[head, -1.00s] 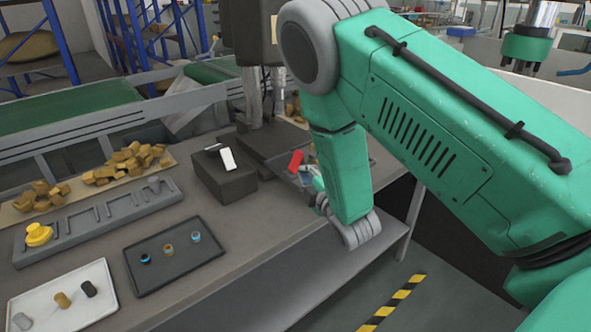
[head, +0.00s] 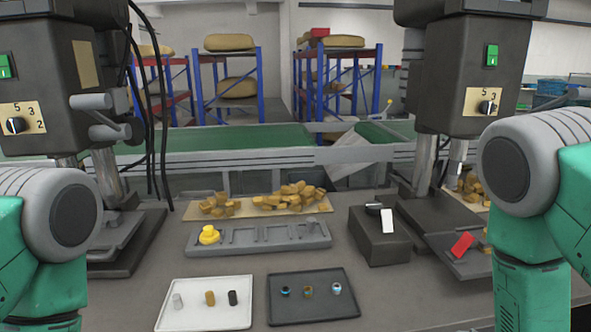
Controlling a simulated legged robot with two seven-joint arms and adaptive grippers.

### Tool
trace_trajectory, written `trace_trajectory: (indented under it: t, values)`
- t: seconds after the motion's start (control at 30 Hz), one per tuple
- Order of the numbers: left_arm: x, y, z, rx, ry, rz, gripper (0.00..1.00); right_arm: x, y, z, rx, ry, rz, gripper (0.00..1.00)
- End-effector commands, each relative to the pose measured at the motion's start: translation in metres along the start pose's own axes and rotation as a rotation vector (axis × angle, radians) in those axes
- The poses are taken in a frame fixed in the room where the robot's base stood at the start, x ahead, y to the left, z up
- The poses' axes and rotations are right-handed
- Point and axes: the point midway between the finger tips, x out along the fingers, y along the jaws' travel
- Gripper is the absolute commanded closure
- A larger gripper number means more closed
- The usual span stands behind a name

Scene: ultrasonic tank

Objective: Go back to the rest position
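In the head view both my green and grey arms stand at the two sides of the picture, the left one at the left edge and the right one at the right edge. Neither gripper shows; both are below or outside the picture. Between the arms, the workbench (head: 393,293) lies clear of them in view. A black box (head: 376,247) on it bears a white switch-like plate (head: 387,221). A red piece (head: 461,245) sits on the dark base at the right.
A white tray (head: 205,321) holds three small cylinders. A dark tray (head: 312,314) holds three small ringed parts. Behind them are a grey slotted rack (head: 262,246) with a yellow piece (head: 208,235) and a board of brown chunks (head: 290,196). Machine heads (head: 60,80) and (head: 468,75) flank the bench.

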Motion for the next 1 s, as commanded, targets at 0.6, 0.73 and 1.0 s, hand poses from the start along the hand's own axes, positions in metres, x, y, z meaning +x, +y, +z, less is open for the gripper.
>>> trace_trajectory:
  t: [0.6,0.73,1.0]
  values:
    - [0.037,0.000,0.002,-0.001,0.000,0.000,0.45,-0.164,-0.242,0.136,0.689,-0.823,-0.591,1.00]
    - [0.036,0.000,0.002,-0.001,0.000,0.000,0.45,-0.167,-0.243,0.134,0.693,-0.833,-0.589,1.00]
    - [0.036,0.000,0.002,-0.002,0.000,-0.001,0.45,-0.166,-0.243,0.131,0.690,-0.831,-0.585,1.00]
